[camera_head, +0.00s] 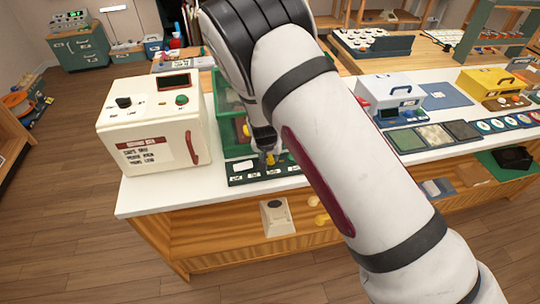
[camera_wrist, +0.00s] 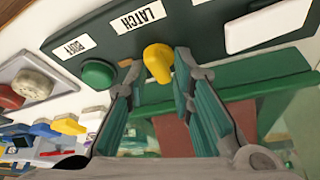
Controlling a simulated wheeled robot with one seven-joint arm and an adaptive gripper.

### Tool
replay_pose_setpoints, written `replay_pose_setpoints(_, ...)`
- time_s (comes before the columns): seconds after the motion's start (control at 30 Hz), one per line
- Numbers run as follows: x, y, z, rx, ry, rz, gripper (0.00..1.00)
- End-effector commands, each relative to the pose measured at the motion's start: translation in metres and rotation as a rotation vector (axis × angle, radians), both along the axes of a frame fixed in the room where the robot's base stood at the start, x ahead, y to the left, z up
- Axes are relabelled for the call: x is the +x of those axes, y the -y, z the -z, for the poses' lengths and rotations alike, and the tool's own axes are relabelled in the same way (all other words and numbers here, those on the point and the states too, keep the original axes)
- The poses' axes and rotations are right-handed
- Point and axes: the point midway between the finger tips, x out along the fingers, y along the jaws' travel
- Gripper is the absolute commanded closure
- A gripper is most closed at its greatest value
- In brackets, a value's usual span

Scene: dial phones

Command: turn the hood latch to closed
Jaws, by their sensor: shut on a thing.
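The hood latch is a yellow knob (camera_wrist: 157,63) under a white label reading LATCH on a dark green panel (camera_wrist: 100,45), in the wrist view. My gripper (camera_wrist: 158,68) has one finger on each side of the knob and is shut on it. In the head view my gripper (camera_head: 266,150) reaches down to the dark panel (camera_head: 245,178) at the counter's front. The green-framed hood (camera_head: 229,118) stands behind the panel, partly hidden by my arm. I cannot tell the knob's exact angle against its marks.
A green button (camera_wrist: 98,74) sits close beside the latch, near one finger. A cream box (camera_head: 155,125) with a red handle stands left on the white counter (camera_head: 150,199). To the right are a white case (camera_head: 392,97), sample tiles (camera_head: 434,137) and a yellow case (camera_head: 487,84).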

Motion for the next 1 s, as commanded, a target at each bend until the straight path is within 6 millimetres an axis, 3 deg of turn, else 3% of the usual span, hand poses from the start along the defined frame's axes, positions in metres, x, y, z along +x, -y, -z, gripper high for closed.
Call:
replay_pose_setpoints(0.37,-0.004,0.005,0.004,-0.007,-0.014,0.011,1.00)
replay_pose_setpoints(0.4,-0.005,0.005,0.004,-0.007,-0.015,0.011,0.69)
replay_pose_setpoints(0.43,-0.005,0.005,0.004,-0.006,-0.015,0.010,0.65)
replay_pose_setpoints(0.77,-0.003,0.002,0.000,-0.003,-0.008,0.005,0.65)
replay_pose_setpoints(1.0,-0.015,-0.001,-0.030,-0.001,-0.005,0.003,0.65)
